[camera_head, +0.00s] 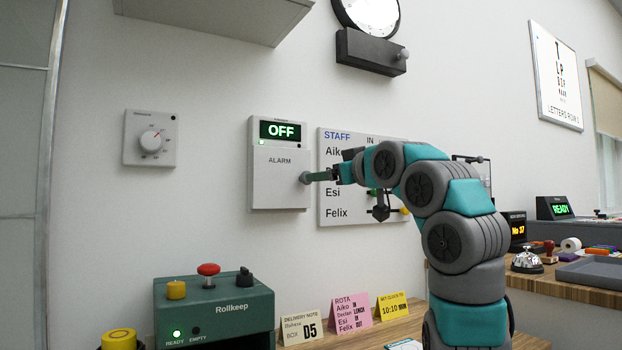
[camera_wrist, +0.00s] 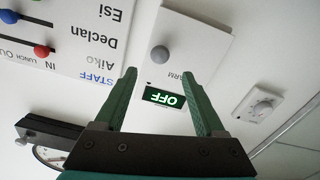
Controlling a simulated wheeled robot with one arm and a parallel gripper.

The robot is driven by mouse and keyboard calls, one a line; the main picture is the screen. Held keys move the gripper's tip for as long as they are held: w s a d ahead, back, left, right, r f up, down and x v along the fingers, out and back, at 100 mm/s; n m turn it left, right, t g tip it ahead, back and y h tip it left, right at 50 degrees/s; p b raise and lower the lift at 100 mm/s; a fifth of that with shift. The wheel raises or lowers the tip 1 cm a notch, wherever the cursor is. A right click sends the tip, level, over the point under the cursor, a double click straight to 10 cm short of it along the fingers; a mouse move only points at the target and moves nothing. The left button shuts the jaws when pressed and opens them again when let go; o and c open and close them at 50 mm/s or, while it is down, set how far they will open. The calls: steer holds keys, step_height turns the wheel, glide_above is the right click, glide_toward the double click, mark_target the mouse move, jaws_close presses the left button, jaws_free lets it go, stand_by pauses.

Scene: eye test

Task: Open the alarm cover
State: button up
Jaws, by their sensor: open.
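The alarm box (camera_head: 280,195) is a white wall unit with a lit green OFF display (camera_head: 280,130) on top. Below it, the cover (camera_head: 275,180) marked ALARM looks shut, flat against the box. A round grey knob (camera_head: 305,177) sits at the cover's right edge. My gripper (camera_head: 322,176) is at the knob from the right in the head view, partly hidden by my arm. In the wrist view, which is upside down, my gripper (camera_wrist: 159,73) is open, and the knob (camera_wrist: 159,55) shows just beyond and between its fingertips. I cannot tell whether they touch it.
A staff board (camera_head: 335,205) with coloured sliders hangs right of the alarm box, behind my arm. A dial (camera_head: 151,142) is on the wall to the left. Below stand a green Rollkeep machine (camera_head: 235,325) and several cards (camera_head: 350,312). A clock (camera_head: 368,12) hangs above.

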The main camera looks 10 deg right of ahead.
mark_target(285, 178)
steer(key=p+x, duration=0.1)
steer(key=x, duration=0.6)
steer(key=shift+w, duration=0.3)
steer(key=shift+c, duration=0.2)
jaws_close()
stand_by(1.1)
